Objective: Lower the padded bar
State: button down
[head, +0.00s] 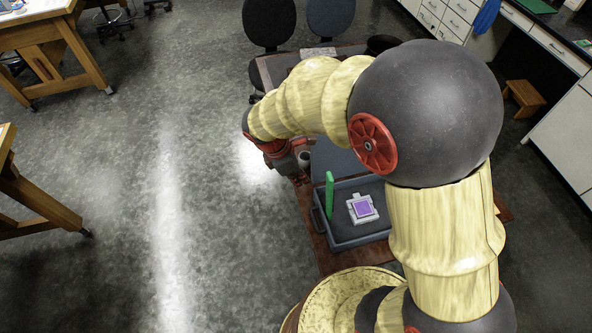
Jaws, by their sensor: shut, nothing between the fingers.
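A green bar (329,195) stands upright at the left side of a grey tray (372,234). It is the only bar-like part I can make out; I cannot tell whether it is padded. In the tray lies a pale frame (352,213) with a purple square (363,208) in it. My gripper (298,178), dark and red, is at the far end of my arm, above and left of the tray. It is shut and looks apart from the green bar. Its fingertips are small and hard to make out.
The tray rests on a brown table (322,250), partly hidden by my arm. A blue-grey panel (338,158) stands behind the tray. Dark chairs (269,22) are at the back. The floor to the left is clear, with wooden tables (40,205) at the left edge.

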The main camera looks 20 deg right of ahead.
jog(key=shift+d+f, duration=0.35)
jog(key=shift+d, duration=0.45)
jog(key=shift+d+f, duration=0.4)
jog(key=shift+d, duration=0.45)
jog(key=shift+d+f, duration=0.35)
jog(key=shift+d, duration=0.45)
jog(key=shift+d+r+p, duration=0.1)
jog(key=shift+p, duration=0.2)
